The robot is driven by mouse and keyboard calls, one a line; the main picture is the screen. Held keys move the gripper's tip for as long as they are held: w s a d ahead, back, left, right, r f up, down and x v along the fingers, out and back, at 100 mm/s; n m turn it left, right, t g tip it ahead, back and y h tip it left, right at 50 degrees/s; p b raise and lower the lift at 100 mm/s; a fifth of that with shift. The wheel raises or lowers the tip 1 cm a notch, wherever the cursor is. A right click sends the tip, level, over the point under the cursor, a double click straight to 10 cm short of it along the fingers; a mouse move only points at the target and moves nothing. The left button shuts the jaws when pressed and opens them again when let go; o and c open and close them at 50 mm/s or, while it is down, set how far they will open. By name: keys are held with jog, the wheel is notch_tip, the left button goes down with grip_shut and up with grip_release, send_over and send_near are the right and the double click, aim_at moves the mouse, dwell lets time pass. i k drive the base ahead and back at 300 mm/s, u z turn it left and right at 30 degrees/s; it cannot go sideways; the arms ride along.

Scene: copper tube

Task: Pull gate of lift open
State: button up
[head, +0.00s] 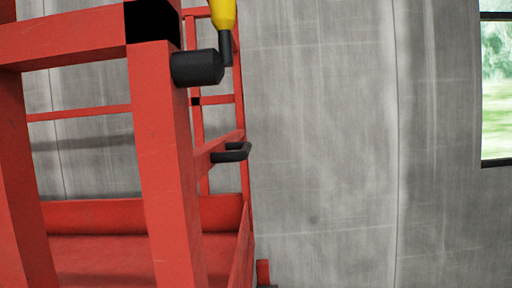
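The red lift (161,170) fills the left of the head view, with thick posts, rails and a red floor. A narrow red framed section (219,146), seen almost edge-on at its right side, looks like the gate; I cannot tell whether it is open or shut. My gripper is not recognisable in the view.
A grey concrete wall (325,150) stands behind the lift. A window (496,90) with a dark frame is at the right edge. The space right of the lift looks free. A small red part (263,272) shows low beside the lift.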

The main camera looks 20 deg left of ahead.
aim_at(204, 158)
jog(key=i, duration=0.85)
jog(key=u, duration=0.05)
